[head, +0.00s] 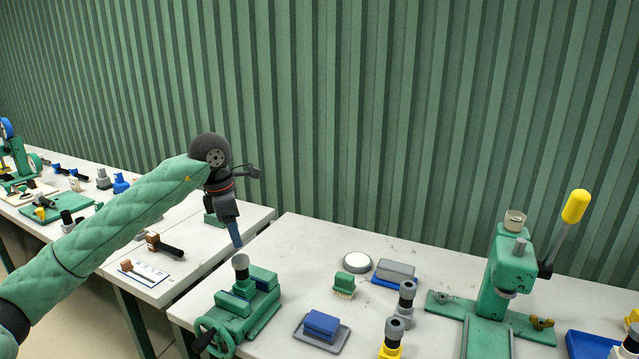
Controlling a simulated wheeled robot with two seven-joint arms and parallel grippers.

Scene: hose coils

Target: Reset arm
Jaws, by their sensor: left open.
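My left arm comes in from the left, sleeved in quilted green, and ends in a dark wrist. My left gripper (234,238) points downward, open, with nothing visible between its fingers. It is just above a grey knob (240,265) on a green vise (238,312) at the table's left end. Whether the fingertips touch the knob is hard to tell. My right gripper is out of view.
The near table (300,250) holds a blue block on a grey tray (322,328), a green brush (344,285), a white disc (357,261), grey-and-yellow posts and a green press (505,270) with a yellow-tipped lever. A second table with tools (140,270) stands left. A green corrugated wall is behind.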

